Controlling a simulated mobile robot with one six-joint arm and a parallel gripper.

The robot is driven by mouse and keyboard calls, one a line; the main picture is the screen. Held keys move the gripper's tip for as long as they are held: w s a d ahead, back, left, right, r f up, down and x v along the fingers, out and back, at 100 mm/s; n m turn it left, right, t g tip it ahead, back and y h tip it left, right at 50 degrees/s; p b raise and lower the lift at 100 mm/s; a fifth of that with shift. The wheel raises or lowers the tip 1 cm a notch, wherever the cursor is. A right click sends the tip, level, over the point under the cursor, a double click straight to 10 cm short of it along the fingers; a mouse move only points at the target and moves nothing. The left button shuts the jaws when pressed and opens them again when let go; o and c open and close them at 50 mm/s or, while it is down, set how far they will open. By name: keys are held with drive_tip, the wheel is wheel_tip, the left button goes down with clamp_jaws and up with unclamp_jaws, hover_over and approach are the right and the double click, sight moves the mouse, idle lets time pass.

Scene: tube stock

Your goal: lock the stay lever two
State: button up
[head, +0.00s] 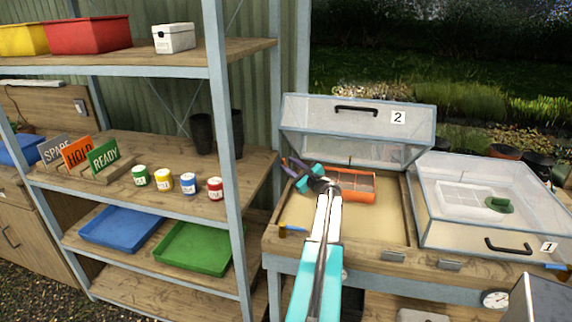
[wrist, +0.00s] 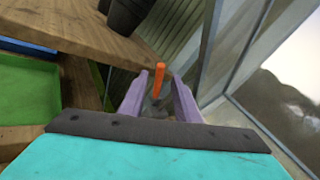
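The lid marked 2 (head: 345,115) stands raised at the back of the left frame box. In the wrist view an upright orange lever (wrist: 158,76), which looks like stay lever two, shows between my gripper's purple fingertips (wrist: 160,88). The fingers are apart, with gaps on both sides of the lever; I cannot tell whether it is fully between them or just beyond. In the head view my gripper (head: 289,165) is at the left box's back left side, below the raised lid. The lever cannot be made out there.
An orange tray (head: 352,187) lies inside the left box, right of my gripper. The lid marked 1 (head: 490,195) is down on the right box. A shelf rack (head: 228,180) with trays, tins and dark pots (head: 202,132) stands close on the left.

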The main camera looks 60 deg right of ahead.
drive_tip(key=shift+x, duration=0.85)
drive_tip(key=shift+c, duration=0.2)
clamp_jaws()
